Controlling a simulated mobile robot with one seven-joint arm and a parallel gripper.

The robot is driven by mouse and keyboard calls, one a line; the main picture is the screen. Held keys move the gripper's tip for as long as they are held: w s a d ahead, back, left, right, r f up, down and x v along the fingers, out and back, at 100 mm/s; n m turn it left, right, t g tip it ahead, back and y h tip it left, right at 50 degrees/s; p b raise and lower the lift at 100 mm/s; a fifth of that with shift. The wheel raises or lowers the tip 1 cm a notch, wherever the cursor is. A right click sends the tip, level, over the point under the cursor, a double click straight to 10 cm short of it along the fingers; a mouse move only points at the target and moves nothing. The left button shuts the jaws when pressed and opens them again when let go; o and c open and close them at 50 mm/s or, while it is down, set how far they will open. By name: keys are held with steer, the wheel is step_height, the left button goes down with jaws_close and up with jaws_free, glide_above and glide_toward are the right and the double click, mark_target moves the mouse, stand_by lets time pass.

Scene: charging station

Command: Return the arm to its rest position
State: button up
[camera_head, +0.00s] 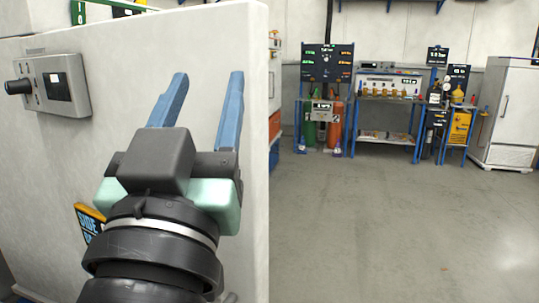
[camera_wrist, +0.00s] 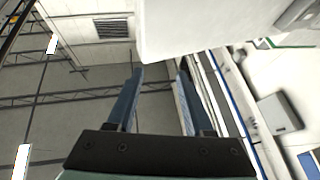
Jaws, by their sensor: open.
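My gripper (camera_head: 205,103) is raised in front of a white panel (camera_head: 215,50) in the head view. Its two blue fingers point up and stand apart, with nothing between them. In the wrist view my gripper (camera_wrist: 159,82) also shows open and empty, with the ceiling and a white block-like edge (camera_wrist: 190,25) beyond the fingertips. I cannot tell the exact gap between the fingers and the panel.
A grey box with a black knob (camera_head: 55,85) is on the panel at left. Workbenches with gas cylinders (camera_head: 335,125) and a white cabinet (camera_head: 508,110) stand at the back. The grey floor (camera_head: 400,220) at right is clear.

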steer(key=s+d+r+t, duration=0.3)
steer(key=s+d+r, duration=0.2)
steer(key=d+r, duration=0.1)
step_height(320, 180, up, 16)
steer(key=p, duration=1.5)
steer(key=shift+s+f+t, duration=0.2)
steer(key=shift+s+t, duration=0.05)
steer(key=shift+t, duration=0.05)
steer(key=shift+d, duration=0.1)
